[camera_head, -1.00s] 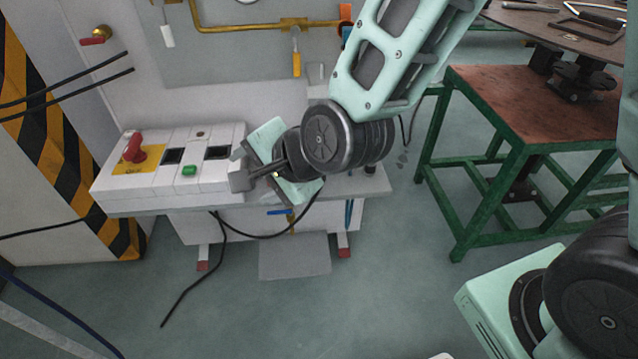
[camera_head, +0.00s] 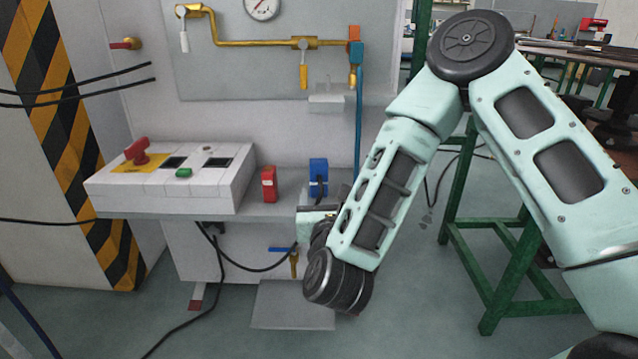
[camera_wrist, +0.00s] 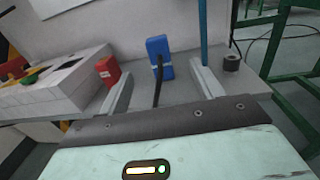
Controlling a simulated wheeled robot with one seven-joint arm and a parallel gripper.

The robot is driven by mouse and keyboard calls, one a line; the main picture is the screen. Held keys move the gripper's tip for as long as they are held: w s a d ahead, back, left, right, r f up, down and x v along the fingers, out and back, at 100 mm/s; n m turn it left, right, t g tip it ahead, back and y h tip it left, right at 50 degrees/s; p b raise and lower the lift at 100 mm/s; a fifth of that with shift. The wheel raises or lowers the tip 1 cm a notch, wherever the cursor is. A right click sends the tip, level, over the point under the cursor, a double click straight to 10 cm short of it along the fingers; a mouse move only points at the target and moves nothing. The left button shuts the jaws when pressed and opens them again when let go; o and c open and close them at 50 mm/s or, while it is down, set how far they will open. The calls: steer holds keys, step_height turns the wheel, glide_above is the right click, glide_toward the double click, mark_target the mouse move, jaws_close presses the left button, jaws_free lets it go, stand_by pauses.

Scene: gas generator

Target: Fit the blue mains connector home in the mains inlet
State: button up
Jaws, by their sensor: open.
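The blue connector (camera_head: 318,176) stands upright on the right part of the grey shelf, against the pale cabinet. It also shows in the wrist view (camera_wrist: 158,46), with a black cable hanging from its front. My gripper (camera_head: 312,213) is low at the shelf's front edge, partly hidden by my wrist. In the wrist view its two pale fingers (camera_wrist: 163,88) are wide apart and empty, pointing toward the blue connector, which lies beyond them and between their lines. I cannot make out the mains inlet or tell whether the connector is seated in anything.
A red block (camera_head: 269,184) stands left of the connector, near my left finger in the wrist view. The white control box (camera_head: 170,185) fills the shelf's left. A blue hose (camera_head: 358,120) runs down at right. A green-framed table (camera_head: 490,270) stands farther right.

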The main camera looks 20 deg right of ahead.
mark_target(318, 161)
steer(key=b+x, duration=0.1)
steer(key=x, duration=0.8)
steer(key=shift+w, duration=0.35)
steer(key=shift+a+b+x, duration=0.15)
steer(key=shift+b+x, duration=0.25)
steer(key=shift+x, duration=1.15)
steer(key=shift+a+b+x, duration=0.1)
steer(key=shift+b+x, duration=0.25)
steer(key=shift+x, duration=1.15)
steer(key=shift+w+r, duration=0.1)
steer(key=c, duration=1.2)
